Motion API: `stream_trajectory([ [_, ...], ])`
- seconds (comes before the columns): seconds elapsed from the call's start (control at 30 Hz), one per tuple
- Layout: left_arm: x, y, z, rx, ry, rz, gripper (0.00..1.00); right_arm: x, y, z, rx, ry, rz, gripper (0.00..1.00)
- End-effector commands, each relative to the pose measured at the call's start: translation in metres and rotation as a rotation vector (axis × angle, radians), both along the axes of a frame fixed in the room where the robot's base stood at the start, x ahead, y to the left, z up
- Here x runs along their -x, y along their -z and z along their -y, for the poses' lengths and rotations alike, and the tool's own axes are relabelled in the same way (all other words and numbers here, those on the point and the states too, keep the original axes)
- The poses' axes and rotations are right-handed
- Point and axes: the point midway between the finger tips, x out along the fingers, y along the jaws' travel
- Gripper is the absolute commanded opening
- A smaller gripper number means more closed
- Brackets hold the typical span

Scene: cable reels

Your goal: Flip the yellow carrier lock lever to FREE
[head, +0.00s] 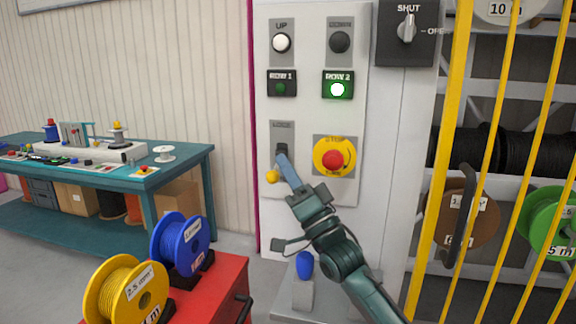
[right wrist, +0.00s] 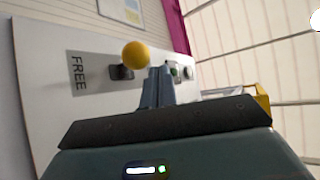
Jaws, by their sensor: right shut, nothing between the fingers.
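The carrier lock lever has a yellow ball knob (head: 272,176) and sits on a grey plate (head: 281,127) marked LOCK at its top, on the white control panel. In the head view the knob shows low, at the plate's lower end. In the right wrist view the knob (right wrist: 136,55) stands out from a dark mount, beside the word FREE (right wrist: 78,72). My right gripper (head: 283,158) is shut and empty, its fingertips in front of the plate, just above the knob. The wrist view shows the fingertips (right wrist: 158,72) close beside the knob; I cannot tell whether they touch. My left gripper is out of view.
A yellow plate with a red stop button (head: 333,160) is right of the lever. A lit green ROW 2 button (head: 337,89) is above. Yellow bars (head: 440,160) guard the reel rack at right. A red cart (head: 215,290) with reels stands lower left.

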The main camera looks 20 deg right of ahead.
Motion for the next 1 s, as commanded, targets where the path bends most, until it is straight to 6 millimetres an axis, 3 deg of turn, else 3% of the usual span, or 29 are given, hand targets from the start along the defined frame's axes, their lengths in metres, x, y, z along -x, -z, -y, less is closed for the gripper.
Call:
stream_trajectory([
  [0.17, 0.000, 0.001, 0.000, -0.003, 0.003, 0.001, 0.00, 0.002, 0.001, 0.001, -0.001, 0.000, 0.001, 0.00],
  [0.37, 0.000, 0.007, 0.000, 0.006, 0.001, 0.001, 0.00, 0.019, 0.021, 0.008, 0.001, 0.000, -0.001, 0.00],
  [0.47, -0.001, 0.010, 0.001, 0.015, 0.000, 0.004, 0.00, 0.034, 0.039, 0.014, 0.002, 0.000, -0.004, 0.00],
  [0.8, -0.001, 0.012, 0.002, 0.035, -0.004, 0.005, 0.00, 0.110, 0.036, 0.045, 0.003, 0.000, 0.000, 0.00],
  [1.0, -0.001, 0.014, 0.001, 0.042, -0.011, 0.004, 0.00, 0.136, 0.035, 0.056, 0.001, 0.000, -0.001, 0.00],
])
